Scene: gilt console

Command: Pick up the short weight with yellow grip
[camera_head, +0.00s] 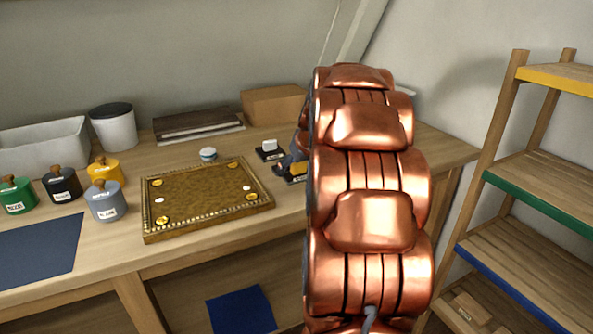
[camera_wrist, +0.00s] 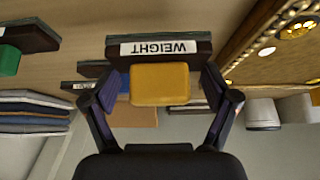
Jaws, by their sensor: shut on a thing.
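The weight with the yellow grip (camera_wrist: 160,84) is in the middle of the wrist view. It has a dark base (camera_wrist: 195,47) with a white label reading WEIGHT. My gripper (camera_wrist: 160,90) has a finger on each side of the yellow grip and is shut on it. In the head view my gripper (camera_head: 291,163) is over the table, right of the gilt tray (camera_head: 150,231), and partly hidden by my copper arm. Only a bit of the weight shows there. I cannot tell whether its base touches the table.
A pale-gripped weight (camera_head: 269,146) stands just behind my gripper. A green-gripped one (camera_wrist: 9,60) shows in the wrist view. Several lidded canisters stand left of the tray. A cardboard box (camera_head: 272,106) and books (camera_head: 198,124) are at the back; a shelf (camera_head: 530,180) stands right.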

